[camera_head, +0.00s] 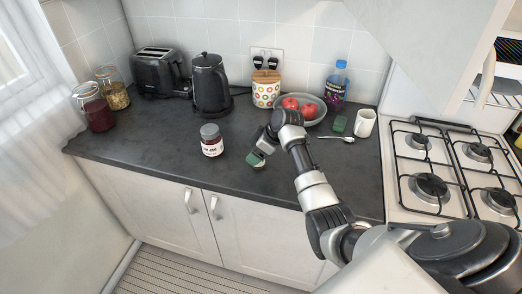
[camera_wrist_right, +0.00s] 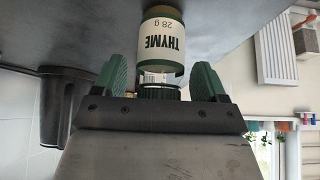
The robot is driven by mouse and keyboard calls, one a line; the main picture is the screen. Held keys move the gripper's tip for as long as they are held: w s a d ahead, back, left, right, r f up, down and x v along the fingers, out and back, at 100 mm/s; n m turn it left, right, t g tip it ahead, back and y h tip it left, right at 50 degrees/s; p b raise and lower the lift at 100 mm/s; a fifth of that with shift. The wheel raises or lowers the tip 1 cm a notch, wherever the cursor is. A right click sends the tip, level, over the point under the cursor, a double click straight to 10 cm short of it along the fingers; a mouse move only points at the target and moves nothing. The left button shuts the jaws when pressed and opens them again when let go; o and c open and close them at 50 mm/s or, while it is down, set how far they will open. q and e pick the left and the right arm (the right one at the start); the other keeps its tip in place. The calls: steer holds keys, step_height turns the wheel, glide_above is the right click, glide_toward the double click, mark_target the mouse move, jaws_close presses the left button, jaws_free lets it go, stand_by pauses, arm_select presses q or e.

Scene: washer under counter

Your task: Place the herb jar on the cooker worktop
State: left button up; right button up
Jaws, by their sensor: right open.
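The herb jar (camera_wrist_right: 163,45), cream with a "THYME" label and a green cap, stands on the dark counter in the right wrist view. Its cap lies between the two green fingers of my right gripper (camera_wrist_right: 161,70), with a gap on each side. In the head view my right gripper (camera_head: 259,156) is low over the counter, right of the jam jar, and largely hides the herb jar. The white cooker (camera_head: 400,207) with its black pan grates is at the right. My left gripper is not in view.
A jam jar (camera_head: 211,139) stands just left of my gripper. Behind are a kettle (camera_head: 210,85), a toaster (camera_head: 160,71), a patterned canister (camera_head: 266,88) and a bowl of red fruit (camera_head: 322,112). The left front counter is clear.

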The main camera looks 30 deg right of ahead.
steer(key=b+v, duration=0.1)
steer(key=v, duration=1.1)
steer(key=shift+b, duration=0.35)
